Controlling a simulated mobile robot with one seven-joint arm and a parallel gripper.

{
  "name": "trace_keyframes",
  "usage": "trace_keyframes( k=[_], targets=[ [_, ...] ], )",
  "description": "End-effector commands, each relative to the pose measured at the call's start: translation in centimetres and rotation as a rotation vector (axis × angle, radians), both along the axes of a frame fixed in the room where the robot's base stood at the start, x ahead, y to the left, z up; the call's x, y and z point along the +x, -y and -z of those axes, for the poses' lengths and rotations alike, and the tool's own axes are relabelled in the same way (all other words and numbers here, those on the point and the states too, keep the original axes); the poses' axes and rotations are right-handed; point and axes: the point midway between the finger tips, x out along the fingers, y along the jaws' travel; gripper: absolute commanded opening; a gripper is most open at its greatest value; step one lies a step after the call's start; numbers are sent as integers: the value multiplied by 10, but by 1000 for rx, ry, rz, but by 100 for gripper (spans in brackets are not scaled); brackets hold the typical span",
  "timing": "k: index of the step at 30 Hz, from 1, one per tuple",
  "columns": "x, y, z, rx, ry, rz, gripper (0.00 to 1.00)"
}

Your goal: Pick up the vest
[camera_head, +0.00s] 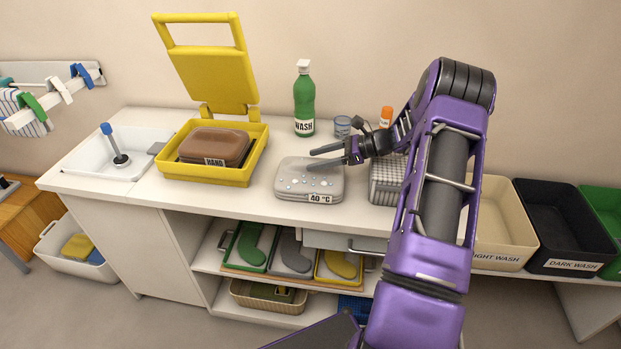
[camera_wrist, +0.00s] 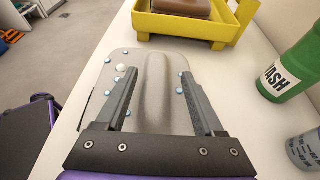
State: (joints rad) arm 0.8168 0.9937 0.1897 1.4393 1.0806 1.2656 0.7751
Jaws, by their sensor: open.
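No garment is plainly recognisable as a vest. A grey, rounded, flat item (camera_head: 295,187) with small pale blue-white dots and a "40 °C" label lies on the counter; whether it is the vest I cannot tell. In the wrist view the grey item (camera_wrist: 120,62) has a raised lengthwise ridge. My gripper (camera_head: 311,160) is over it, reaching in from the right. In the wrist view my open gripper (camera_wrist: 158,75) has one finger on each side of the ridge. Whether the fingers touch it I cannot tell.
A yellow tray (camera_head: 205,178) with a brown item labelled "HAND" stands to the left, its lid raised. A green WASH bottle (camera_head: 304,105) and a cup (camera_head: 342,127) stand behind. A grey checked block (camera_head: 386,185) is close on the right. Bins (camera_head: 563,228) stand further right.

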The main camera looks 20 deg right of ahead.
Motion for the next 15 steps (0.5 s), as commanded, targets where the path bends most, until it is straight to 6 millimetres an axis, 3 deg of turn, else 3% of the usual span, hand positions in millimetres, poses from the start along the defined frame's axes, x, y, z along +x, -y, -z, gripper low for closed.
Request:
trace_keyframes(
  k=[10, 15],
  targets=[
    [18, -38, 11, 2, -2, -3, 70],
    [23, -45, 15, -1, -1, -1, 70]
  ],
)
